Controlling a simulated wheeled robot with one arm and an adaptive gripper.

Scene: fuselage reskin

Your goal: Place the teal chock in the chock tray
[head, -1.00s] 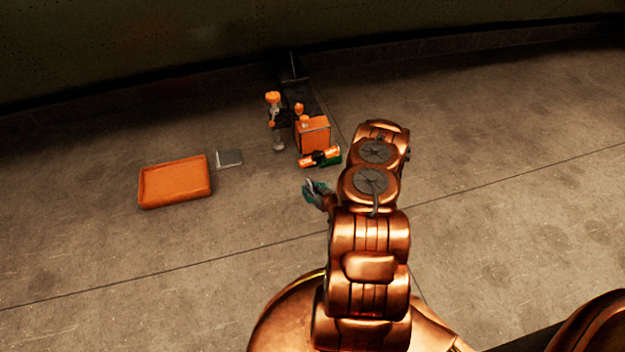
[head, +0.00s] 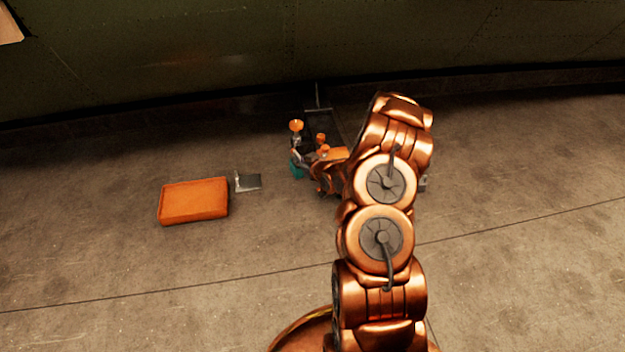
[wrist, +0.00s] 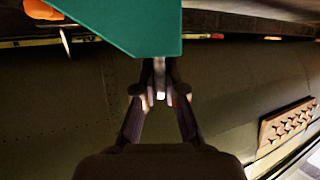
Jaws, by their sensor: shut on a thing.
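The teal chock (wrist: 135,22) fills the top middle of the wrist view, held at the fingertips of my gripper (wrist: 160,92). In the head view a small teal part of the chock (head: 296,171) shows left of my arm, in front of the cart; my gripper is mostly hidden there by the arm. The orange tray (head: 194,201), which looks like the chock tray, lies on the floor to the left, well apart from the chock. I see nothing in it.
A small grey plate (head: 247,182) lies just right of the tray. A dark cart (head: 318,118) with orange-topped items stands behind my gripper, partly hidden by my arm. The dark green fuselage wall (head: 300,45) runs along the back.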

